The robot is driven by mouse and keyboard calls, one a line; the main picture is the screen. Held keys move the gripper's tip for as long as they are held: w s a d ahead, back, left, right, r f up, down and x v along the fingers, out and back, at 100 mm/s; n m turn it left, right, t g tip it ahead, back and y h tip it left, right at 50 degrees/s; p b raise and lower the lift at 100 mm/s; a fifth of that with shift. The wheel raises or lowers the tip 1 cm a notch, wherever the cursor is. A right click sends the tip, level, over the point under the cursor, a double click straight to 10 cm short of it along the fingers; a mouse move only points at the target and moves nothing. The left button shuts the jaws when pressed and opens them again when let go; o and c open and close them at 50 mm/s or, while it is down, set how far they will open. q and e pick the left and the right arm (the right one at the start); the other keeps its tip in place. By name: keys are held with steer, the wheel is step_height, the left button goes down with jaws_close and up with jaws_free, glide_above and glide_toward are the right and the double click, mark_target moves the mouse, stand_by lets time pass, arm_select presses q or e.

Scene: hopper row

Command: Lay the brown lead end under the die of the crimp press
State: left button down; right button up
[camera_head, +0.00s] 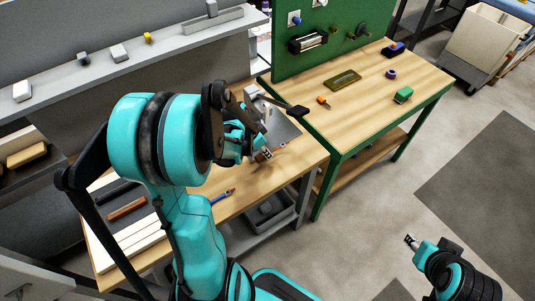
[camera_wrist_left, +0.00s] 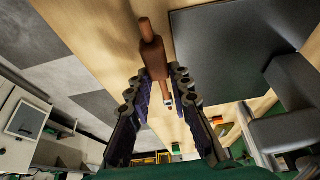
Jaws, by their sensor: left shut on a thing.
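The brown lead end (camera_wrist_left: 152,58) is held between the two fingers of my left gripper (camera_wrist_left: 158,82) in the left wrist view. It sticks out past the fingertips, with a thinner brown tip at its far end. In the head view the lead (camera_head: 271,153) shows as a short brown piece at my left gripper (camera_head: 263,154), low over the wooden bench. The crimp press (camera_head: 284,130) is just behind it, with a dark lever; its flat grey plate (camera_wrist_left: 235,40) is beside the lead in the wrist view. The die is hidden or unclear. My right gripper (camera_head: 411,241) is away over the floor.
A blue lead or tool (camera_head: 222,197) lies on the wooden bench (camera_head: 240,200). A tray with a brown bar (camera_head: 127,208) is at the left. A green-framed table (camera_head: 400,75) to the right holds several small parts, below a green pegboard (camera_head: 330,25).

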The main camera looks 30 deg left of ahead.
arm_select(q)
steer(key=a, duration=0.1)
steer(key=w+a+f+b, duration=0.1)
steer(key=a+f, duration=0.1)
steer(key=shift+w+a+b, duration=0.3)
steer(key=shift+a, duration=0.05)
steer(key=a, duration=0.1)
steer(key=w+a, duration=0.1)
steer(key=a, duration=0.2)
steer(key=shift+w+a+r, duration=0.1)
steer(key=shift+w+a, duration=0.1)
steer(key=shift+w, duration=0.15)
steer(key=shift+w+a, duration=0.35)
steer(key=shift+a, duration=0.45)
steer(key=shift+b, duration=0.4)
steer(key=shift+f+b, duration=0.3)
steer(key=c, duration=1.3)
jaws_free()
steer(key=shift+r, duration=0.1)
